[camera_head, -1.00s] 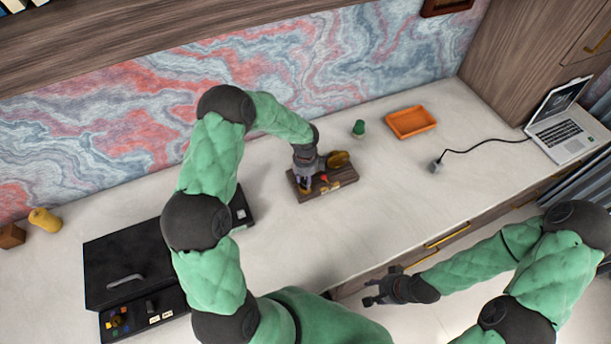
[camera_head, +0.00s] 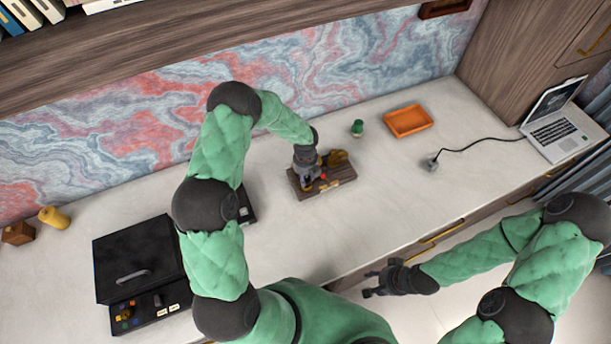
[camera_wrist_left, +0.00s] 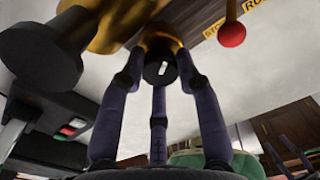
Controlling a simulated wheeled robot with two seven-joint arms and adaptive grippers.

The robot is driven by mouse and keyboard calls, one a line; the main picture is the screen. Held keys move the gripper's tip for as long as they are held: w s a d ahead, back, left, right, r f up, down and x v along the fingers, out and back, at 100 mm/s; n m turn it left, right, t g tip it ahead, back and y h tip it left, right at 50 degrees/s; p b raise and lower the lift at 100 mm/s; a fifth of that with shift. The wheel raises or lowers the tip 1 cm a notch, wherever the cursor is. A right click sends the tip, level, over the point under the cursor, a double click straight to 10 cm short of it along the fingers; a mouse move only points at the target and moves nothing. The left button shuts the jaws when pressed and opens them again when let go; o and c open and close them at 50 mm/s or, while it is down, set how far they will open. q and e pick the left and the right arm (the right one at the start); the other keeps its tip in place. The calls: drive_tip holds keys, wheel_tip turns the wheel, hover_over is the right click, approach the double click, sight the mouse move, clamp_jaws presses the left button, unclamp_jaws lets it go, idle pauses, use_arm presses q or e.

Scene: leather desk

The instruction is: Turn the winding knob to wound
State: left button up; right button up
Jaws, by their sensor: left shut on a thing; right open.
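The winding device has a dark wooden base (camera_head: 338,188) with gold parts (camera_head: 337,158), standing mid-desk. My left gripper (camera_head: 307,184) is over the base's left part, pointing down. In the left wrist view its fingers close around the winding knob (camera_wrist_left: 160,72), a black round end with a short white mark on a gold mount. A red ball (camera_wrist_left: 231,34) on a stem shows beside yellow labels, which are only partly readable. Fingers and wrist hide much of the knob in the head view. My right gripper (camera_head: 369,284) is open and empty in front of the desk edge.
A small green cactus-like object (camera_head: 357,128) and an orange tray (camera_head: 408,121) stand behind and right of the device. A cable with a plug (camera_head: 430,164) runs to the laptop (camera_head: 560,130). A black box (camera_head: 135,262) lies at left.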

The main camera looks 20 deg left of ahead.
sight(306, 178)
use_arm(q)
drive_tip(key=shift+m, duration=0.3)
drive_tip(key=o, duration=0.9)
drive_tip(key=shift+r, duration=0.1)
wheel_tip(306, 178, up, 12)
drive_tip(key=shift+f, duration=0.1)
idle(0.6)
